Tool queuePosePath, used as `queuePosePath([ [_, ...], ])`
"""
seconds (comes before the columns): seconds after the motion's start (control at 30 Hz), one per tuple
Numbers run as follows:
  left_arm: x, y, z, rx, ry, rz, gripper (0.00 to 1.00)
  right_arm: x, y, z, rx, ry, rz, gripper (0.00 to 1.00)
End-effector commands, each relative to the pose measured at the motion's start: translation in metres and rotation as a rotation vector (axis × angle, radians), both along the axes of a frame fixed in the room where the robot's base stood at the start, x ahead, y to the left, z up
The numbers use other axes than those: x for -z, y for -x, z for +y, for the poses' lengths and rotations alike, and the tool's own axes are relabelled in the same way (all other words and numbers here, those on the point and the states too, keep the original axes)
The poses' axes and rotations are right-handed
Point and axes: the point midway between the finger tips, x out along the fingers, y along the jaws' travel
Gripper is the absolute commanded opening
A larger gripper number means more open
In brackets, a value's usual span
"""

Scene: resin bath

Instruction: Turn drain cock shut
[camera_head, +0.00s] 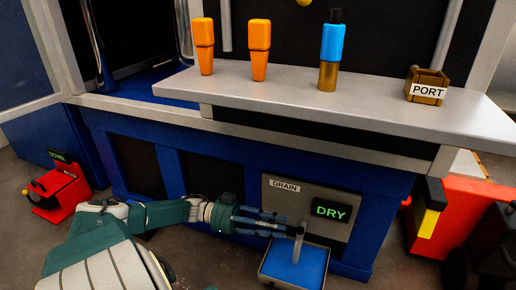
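The drain panel (276,207) is a grey plate with a DRAIN label (285,186) and a dark display (331,211) reading DRY in green. A grey spout or post (297,247) with a dark top stands in front of it, over a blue tray (292,272) with a pale rim. My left gripper (284,226) reaches in from the left, its fingers spread apart and pointing right, tips close to the dark top. The cock's handle is small and partly hidden by the fingers; I cannot tell whether they touch it. My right gripper is out of view.
A red unit (62,190) stands at left, a red-orange cabinet (462,215) at right.

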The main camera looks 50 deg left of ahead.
Motion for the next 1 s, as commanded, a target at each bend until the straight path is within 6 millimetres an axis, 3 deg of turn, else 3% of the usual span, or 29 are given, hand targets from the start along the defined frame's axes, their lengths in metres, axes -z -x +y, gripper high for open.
queuePosePath([
  [0.2,0.001,0.027,0.041,-0.005,-0.003,0.002,0.28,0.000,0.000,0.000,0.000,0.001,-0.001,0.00],
  [0.4,0.000,0.043,0.065,-0.003,-0.001,-0.001,0.28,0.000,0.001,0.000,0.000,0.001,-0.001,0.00],
  [1.0,-0.001,0.049,0.072,-0.001,0.000,-0.001,0.28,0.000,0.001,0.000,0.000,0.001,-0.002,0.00],
])
